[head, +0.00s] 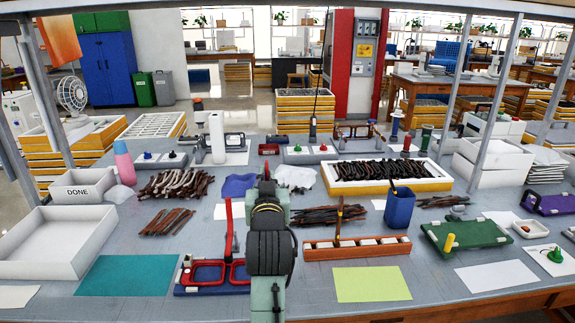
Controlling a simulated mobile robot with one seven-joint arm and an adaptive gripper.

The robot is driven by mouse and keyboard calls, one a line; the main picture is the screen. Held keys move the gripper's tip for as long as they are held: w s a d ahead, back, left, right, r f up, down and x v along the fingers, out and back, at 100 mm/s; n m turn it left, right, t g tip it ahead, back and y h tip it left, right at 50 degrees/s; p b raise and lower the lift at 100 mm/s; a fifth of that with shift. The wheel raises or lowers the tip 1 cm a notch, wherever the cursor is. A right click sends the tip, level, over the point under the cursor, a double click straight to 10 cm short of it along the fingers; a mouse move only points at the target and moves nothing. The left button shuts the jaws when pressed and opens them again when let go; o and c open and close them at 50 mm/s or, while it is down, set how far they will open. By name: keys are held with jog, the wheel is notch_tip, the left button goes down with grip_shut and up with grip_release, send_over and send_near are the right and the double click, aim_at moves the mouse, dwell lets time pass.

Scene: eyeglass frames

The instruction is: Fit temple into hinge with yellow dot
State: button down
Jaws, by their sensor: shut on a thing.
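A red eyeglass frame (207,264) lies in a fixture with a blue base (208,291) at the front of the bench, left of my arm. A slim red temple (229,222) stands upright just above and behind the frame. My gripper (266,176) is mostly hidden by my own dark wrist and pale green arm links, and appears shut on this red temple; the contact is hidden. I cannot tell whether the temple touches a hinge. The yellow dot is too small to make out. The right part of the frame is partly covered by my arm.
A wooden rack (360,250) with an upright brown temple (340,214) is right of my arm. A teal mat (128,275), a yellow-green sheet (371,284) and a white tray (45,268) lie nearby. A blue cup (399,208) and dark temple piles stand farther back.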

jog(key=shift+w+a, duration=0.2)
jog(key=shift+a, duration=0.05)
jog(key=shift+f, duration=0.15)
jog(key=shift+f+b, duration=2.15)
jog(key=shift+f, duration=1.15)
jog(key=shift+f+b, duration=0.65)
jog(key=shift+f, duration=0.85)
dwell(0.3)
jog(key=c, duration=1.7)
grip_release()
jog(key=shift+s, duration=0.1)
jog(key=s, duration=0.7)
jog(key=shift+p, duration=0.3)
